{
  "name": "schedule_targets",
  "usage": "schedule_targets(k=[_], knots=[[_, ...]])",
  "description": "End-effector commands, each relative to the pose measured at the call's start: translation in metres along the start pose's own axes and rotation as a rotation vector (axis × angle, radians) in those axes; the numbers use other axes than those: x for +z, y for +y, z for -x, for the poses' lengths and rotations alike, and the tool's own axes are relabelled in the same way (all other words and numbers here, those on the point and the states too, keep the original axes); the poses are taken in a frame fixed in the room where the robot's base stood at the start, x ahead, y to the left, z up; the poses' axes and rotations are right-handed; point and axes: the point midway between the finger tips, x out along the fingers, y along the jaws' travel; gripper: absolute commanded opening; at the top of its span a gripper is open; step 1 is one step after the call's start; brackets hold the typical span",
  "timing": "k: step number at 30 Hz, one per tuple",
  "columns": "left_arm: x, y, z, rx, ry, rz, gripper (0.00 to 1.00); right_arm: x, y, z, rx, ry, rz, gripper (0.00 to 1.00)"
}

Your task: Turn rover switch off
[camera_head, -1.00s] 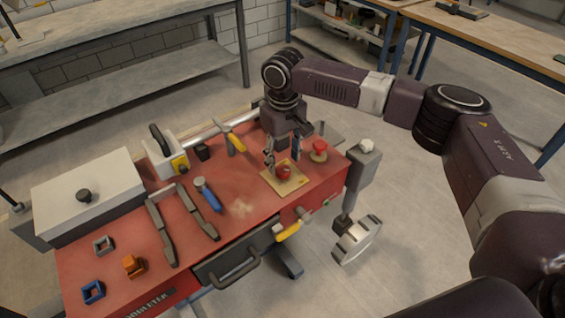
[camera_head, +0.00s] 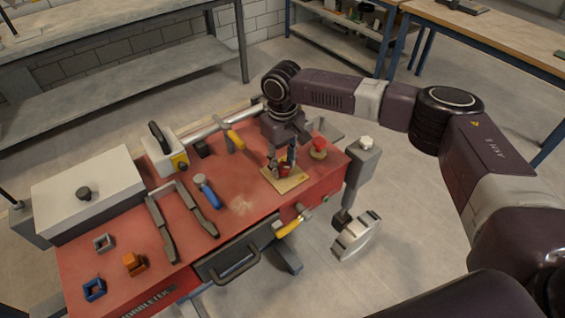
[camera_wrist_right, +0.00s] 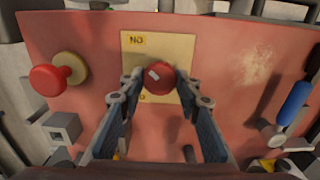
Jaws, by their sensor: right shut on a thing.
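The rover switch is a red round knob with a small white mark, on a tan plate (camera_head: 296,184) on the red bench top; the plate carries dark lettering at its edges in the right wrist view. My right gripper (camera_head: 283,168) points down over the plate, its fingers on both sides of the knob. In the right wrist view the knob (camera_wrist_right: 159,77) sits between the two fingertips of my right gripper (camera_wrist_right: 160,85), which are shut on it. The white mark lies at a slant on the upper left of the knob. In the head view the fingers partly hide the knob. My left gripper is not in view.
A red mushroom button (camera_head: 319,147) stands close right of the gripper, also in the wrist view (camera_wrist_right: 50,79). A blue-handled tool (camera_head: 207,191), a dark U-shaped handle (camera_head: 178,222) and a yellow-handled lever (camera_head: 291,226) are nearby.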

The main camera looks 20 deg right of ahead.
Motion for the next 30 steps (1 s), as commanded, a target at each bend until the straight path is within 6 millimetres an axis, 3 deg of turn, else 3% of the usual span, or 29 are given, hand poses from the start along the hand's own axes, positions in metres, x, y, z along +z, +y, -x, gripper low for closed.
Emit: schedule_targets(k=[11, 30], knots=[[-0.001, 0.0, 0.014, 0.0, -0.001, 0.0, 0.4, 0.0, -0.001, 0.003, -0.002, -0.001, 0.093, 0.07], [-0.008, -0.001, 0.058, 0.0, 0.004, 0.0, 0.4, 0.0, 0.0, 0.004, -0.001, 0.001, 0.658, 0.07]])
